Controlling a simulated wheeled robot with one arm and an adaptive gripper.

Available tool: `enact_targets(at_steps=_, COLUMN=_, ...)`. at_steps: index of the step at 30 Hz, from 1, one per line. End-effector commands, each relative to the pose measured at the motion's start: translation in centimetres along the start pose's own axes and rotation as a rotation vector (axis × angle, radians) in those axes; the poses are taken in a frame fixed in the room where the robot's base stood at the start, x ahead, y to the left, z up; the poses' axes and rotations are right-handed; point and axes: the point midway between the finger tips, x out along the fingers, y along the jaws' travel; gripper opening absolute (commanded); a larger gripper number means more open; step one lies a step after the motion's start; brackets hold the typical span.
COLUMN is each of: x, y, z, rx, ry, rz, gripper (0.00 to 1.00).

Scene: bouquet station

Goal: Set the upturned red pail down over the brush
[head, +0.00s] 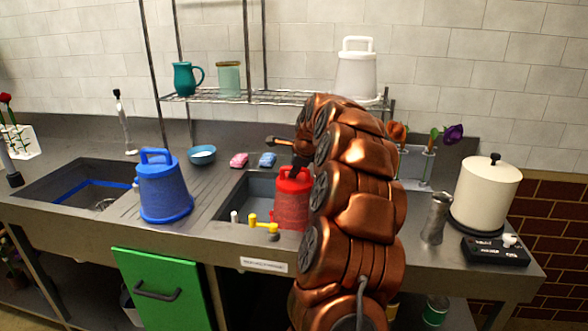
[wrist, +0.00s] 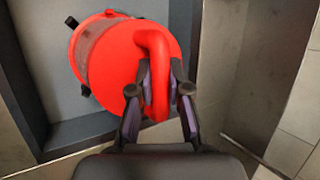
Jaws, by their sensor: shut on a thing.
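The upturned red pail (head: 292,200) is at the right sink basin, partly hidden by my arm in the head view. In the wrist view, the pail (wrist: 115,60) shows its flat base facing up, with a looped handle across it. My gripper (wrist: 160,90) is shut on that handle, one finger on each side. Small dark pieces stick out at the pail's left edge; I cannot tell what they are. I cannot tell whether the pail hangs above the basin floor or touches it. I cannot make out the brush in either view.
An upturned blue pail (head: 163,188) stands left of the basin. A yellow fitting (head: 264,225) is at the front rim. A wire shelf (head: 225,97) hangs above. A cream pot (head: 485,195) stands right.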

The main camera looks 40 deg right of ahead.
Motion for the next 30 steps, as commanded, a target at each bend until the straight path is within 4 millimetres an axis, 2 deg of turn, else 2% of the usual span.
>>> enact_targets(at_steps=17, x=0.55, y=0.33, z=-0.18, rx=0.000, ry=0.000, rz=-0.001, gripper=0.00)
enact_targets(at_steps=18, x=0.55, y=0.33, z=-0.18, rx=0.000, ry=0.000, rz=-0.001, gripper=0.21)
enact_targets(at_steps=25, x=0.57, y=0.35, z=-0.18, rx=0.000, ry=0.000, rz=-0.001, gripper=0.45)
enact_targets(at_steps=30, x=0.59, y=0.37, z=-0.18, rx=0.000, ry=0.000, rz=0.000, gripper=0.46)
